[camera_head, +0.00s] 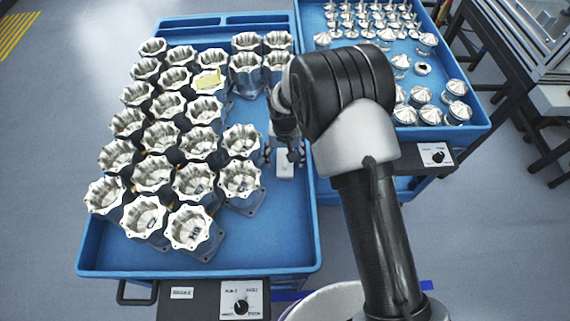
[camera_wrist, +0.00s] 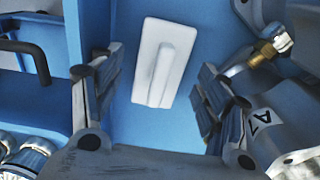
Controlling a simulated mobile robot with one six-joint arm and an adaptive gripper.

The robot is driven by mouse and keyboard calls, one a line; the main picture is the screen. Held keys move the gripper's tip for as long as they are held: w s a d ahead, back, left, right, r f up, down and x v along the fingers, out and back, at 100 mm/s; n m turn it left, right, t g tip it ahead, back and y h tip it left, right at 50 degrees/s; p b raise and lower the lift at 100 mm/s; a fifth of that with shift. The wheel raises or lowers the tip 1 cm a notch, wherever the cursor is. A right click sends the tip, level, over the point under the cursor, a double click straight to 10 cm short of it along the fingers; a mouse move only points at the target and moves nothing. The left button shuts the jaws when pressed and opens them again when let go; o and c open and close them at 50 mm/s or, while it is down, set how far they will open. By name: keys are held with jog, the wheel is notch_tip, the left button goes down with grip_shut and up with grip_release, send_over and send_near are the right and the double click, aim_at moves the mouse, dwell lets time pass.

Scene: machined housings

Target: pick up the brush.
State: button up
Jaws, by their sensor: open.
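The brush (camera_wrist: 165,60) looks like a flat white plate with a raised white ridge along it. It lies on the blue tray floor (camera_wrist: 205,18), slightly tilted in the wrist view. In the head view the brush (camera_head: 284,171) shows as a small white piece at the tray's right side, partly hidden by my gripper. My gripper (camera_head: 284,150) points down over it. In the wrist view my gripper (camera_wrist: 155,90) is open, with one finger on each side of the brush and clear gaps to both. Nothing is held.
Several metal housings (camera_head: 190,228) fill the left cart; one (camera_wrist: 295,115) labelled A7 is close to my right finger. The blue tray wall (camera_wrist: 88,25) rises at the left. A yellow piece (camera_head: 208,80) lies on one housing. The front right of the tray is clear.

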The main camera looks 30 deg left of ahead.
notch_tip(320, 180, down, 2)
jog(key=shift+f, duration=0.15)
jog(key=shift+c, duration=0.4)
jog(key=c, duration=1.1)
